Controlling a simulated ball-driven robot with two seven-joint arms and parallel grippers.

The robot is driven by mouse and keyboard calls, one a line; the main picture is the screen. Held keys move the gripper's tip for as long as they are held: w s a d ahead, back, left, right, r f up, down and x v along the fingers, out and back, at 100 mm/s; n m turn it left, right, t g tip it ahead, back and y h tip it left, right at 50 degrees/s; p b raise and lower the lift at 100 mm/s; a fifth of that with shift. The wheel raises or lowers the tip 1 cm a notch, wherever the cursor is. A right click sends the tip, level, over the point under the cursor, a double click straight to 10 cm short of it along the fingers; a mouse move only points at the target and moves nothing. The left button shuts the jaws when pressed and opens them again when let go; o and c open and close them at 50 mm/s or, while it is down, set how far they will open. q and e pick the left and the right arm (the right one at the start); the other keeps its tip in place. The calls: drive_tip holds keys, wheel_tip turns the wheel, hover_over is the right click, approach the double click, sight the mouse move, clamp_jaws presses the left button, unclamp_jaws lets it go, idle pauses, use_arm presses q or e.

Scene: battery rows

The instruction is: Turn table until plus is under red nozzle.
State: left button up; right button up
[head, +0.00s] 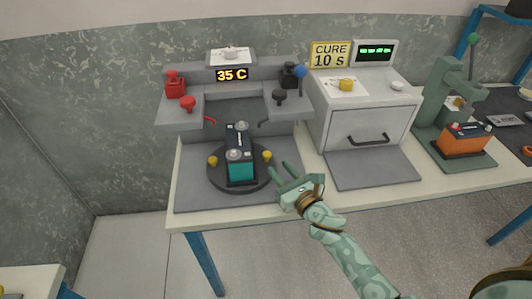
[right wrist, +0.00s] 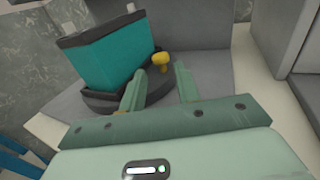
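A dark round turntable (head: 216,176) sits on a grey plate, with a yellow knob (head: 213,161) at its left and another yellow knob (head: 267,155) at its right. A teal and black battery (head: 240,172) stands on it, one terminal toward the back and one toward the front; I cannot read which is plus. The red nozzle (head: 188,103) is at the left of the station, a dark nozzle (head: 279,97) at the right. My right gripper (head: 281,170) is open and empty, just right of the turntable. In the right wrist view a yellow knob (right wrist: 160,60) shows just beyond the spread fingertips.
A display reading 35 C (head: 232,75) is above the station. A grey cure oven (head: 365,125) stands to the right, with a green press (head: 440,95) and an orange battery (head: 462,142) beyond. The table's front edge (head: 250,213) is clear.

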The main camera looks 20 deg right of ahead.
sight(269, 157)
drive_tip(key=w, duration=0.5)
drive_tip(key=w+a+b, duration=0.1)
drive_tip(key=w, duration=0.2)
drive_tip(key=shift+d, duration=0.1)
clamp_jaws()
